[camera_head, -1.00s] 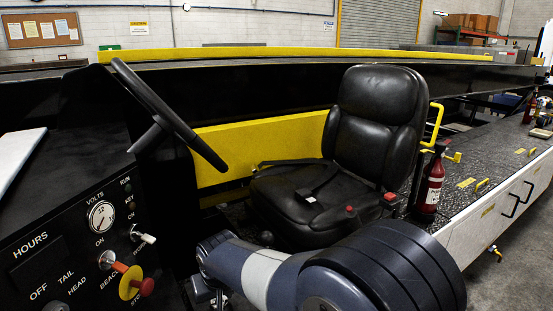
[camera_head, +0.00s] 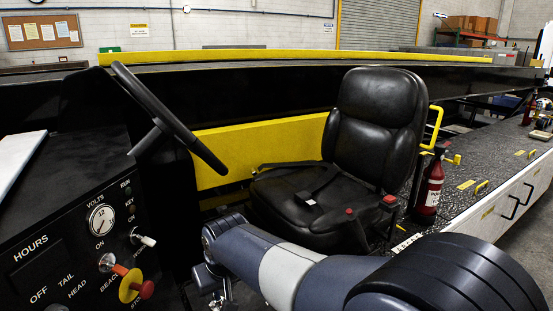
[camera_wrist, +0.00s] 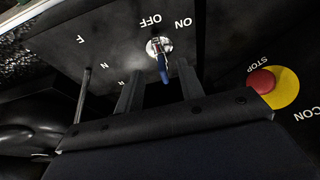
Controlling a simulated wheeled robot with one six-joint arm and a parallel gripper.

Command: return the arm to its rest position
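My grey-blue arm (camera_head: 305,272) crosses the bottom of the head view, its large dark joint at lower right. The wrist end is beside the control panel, low in front of the seat. In the wrist view the two fingers of my gripper (camera_wrist: 160,88) stand apart with a gap between them, so it looks open. A blue-handled switch (camera_wrist: 164,72) by the ON and OFF marks shows in that gap. Its distance from the fingertips is hard to judge, and I see no finger closed on it. The fingertips are not clear in the head view.
The control panel (camera_head: 60,235) stands at left with a red stop button (camera_head: 147,289), also seen in the wrist view (camera_wrist: 262,81). A steering wheel (camera_head: 170,118), a black seat (camera_head: 365,130) and a fire extinguisher (camera_head: 430,188) are around the arm. A thin lever (camera_wrist: 82,95) is left of the fingers.

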